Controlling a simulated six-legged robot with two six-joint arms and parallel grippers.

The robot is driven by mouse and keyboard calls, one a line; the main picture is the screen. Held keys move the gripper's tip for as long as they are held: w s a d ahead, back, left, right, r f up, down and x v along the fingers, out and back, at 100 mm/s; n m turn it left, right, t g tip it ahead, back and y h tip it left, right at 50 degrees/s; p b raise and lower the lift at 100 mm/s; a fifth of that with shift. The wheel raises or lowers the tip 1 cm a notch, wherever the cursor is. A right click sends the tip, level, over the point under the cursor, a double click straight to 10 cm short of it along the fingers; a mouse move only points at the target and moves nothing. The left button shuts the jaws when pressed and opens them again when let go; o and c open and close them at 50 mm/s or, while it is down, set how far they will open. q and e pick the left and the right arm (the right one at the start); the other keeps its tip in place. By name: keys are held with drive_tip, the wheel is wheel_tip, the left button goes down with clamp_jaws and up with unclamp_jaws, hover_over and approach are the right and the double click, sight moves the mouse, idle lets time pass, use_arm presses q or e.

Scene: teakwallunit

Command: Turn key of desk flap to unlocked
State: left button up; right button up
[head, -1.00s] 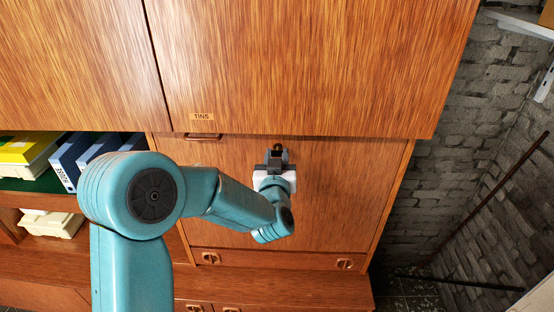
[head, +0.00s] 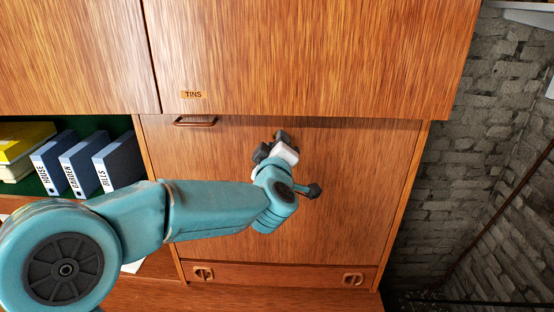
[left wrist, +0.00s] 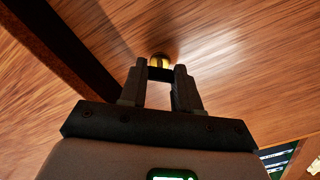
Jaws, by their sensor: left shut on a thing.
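The desk flap (head: 360,185) is a closed, upright teak panel below the cupboard door labelled TINS. My left gripper (head: 276,144) is in front of its upper middle, with the wrist rolled at a slant. In the left wrist view, the round brass key end (left wrist: 160,59) shows at the tips of my left gripper (left wrist: 161,74), close against the wood. The fingers are shut on the key, with a narrow gap between them farther back. The key is hidden behind the gripper in the head view, and its lock angle cannot be read. My right gripper is out of view.
The TINS door (head: 310,60) overhangs the flap, with a handle (head: 195,122) beneath it. A drawer (head: 275,275) lies below. Blue binders (head: 118,165) stand on the shelf at left. A brick wall (head: 440,180) is at right.

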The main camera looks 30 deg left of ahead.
use_arm(q)
drive_tip(key=shift+n+b, duration=3.1)
drive_tip(key=shift+n, duration=0.7)
drive_tip(key=o, duration=1.1)
drive_tip(key=shift+c, duration=0.2)
drive_tip(key=v, duration=1.6)
drive_tip(key=shift+s+d, duration=0.15)
